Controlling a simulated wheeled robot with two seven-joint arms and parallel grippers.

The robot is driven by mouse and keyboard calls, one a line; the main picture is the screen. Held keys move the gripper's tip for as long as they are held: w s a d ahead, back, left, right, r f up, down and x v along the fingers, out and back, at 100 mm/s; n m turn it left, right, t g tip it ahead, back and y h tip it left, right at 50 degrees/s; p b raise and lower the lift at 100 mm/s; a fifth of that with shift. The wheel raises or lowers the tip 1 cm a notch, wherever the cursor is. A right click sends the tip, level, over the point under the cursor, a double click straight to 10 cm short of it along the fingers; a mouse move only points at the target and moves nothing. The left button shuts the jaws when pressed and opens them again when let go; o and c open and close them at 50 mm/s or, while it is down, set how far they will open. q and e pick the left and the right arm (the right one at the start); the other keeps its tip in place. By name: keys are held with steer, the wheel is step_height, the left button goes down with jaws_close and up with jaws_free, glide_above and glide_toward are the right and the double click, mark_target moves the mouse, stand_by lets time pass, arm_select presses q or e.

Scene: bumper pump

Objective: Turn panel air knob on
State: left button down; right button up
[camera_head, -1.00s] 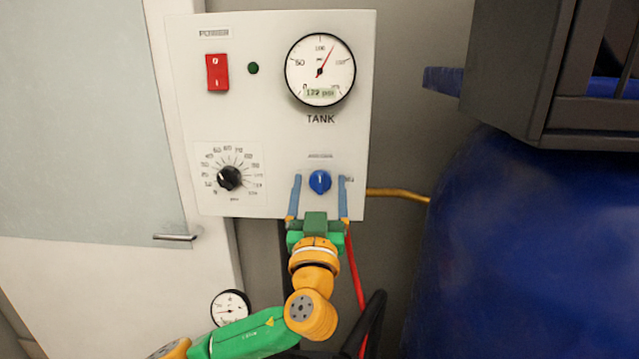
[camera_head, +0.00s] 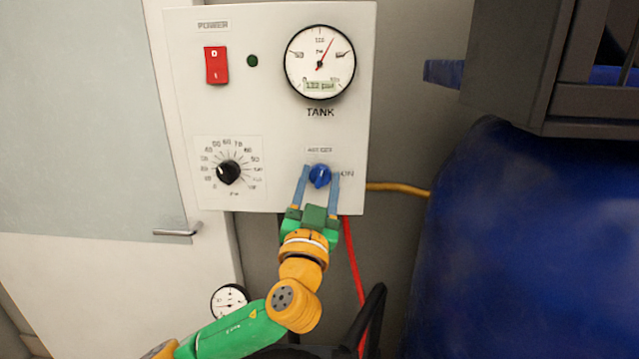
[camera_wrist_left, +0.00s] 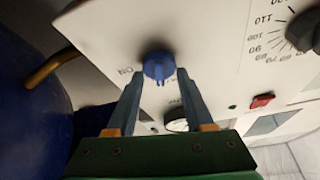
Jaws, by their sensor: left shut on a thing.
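The blue air knob (camera_head: 319,176) sits low on the white control panel (camera_head: 275,130), with an "ON" label to its right. It also shows in the wrist view (camera_wrist_left: 158,66). My left gripper (camera_head: 319,180) has come up from below, with one blue finger on each side of the knob. It is shut on the knob; in the wrist view the fingertips (camera_wrist_left: 159,76) are close against its sides. The knob's ridge looks roughly upright, but its exact angle is hard to tell. My right gripper is not in view.
The panel also carries a red power switch (camera_head: 216,65), a tank gauge (camera_head: 320,62) and a black dial (camera_head: 228,172). A large blue tank (camera_head: 530,240) stands at right. A yellow hose (camera_head: 398,188) and red hose (camera_head: 355,262) run near the panel.

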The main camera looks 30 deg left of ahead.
arm_select(q)
steer(key=m+h+p, duration=0.1)
steer(key=m+h, duration=0.1)
steer(key=m, duration=0.2)
steer(key=shift+r, duration=0.1)
steer(key=m+h+p, duration=0.2)
steer(key=m, duration=0.2)
steer(key=shift+r+m+p, duration=0.15)
steer(key=shift+m+p, duration=0.15)
steer(key=shift+m, duration=0.1)
steer(key=m+h+p, duration=0.1)
steer(key=m+p, duration=0.1)
steer(key=m, duration=0.1)
steer(key=m+g+h+p, duration=0.1)
steer(key=m+p, duration=0.2)
steer(key=shift+f+m+g+h+p, duration=0.15)
steer(key=shift+m+g+p, duration=0.25)
steer(key=shift+m+p, duration=0.3)
steer(key=shift+f+m+g+h+p, duration=0.15)
steer(key=shift+m+g+p, duration=0.3)
steer(key=shift+m, duration=0.35)
steer(key=shift+c, duration=1.5)
jaws_free()
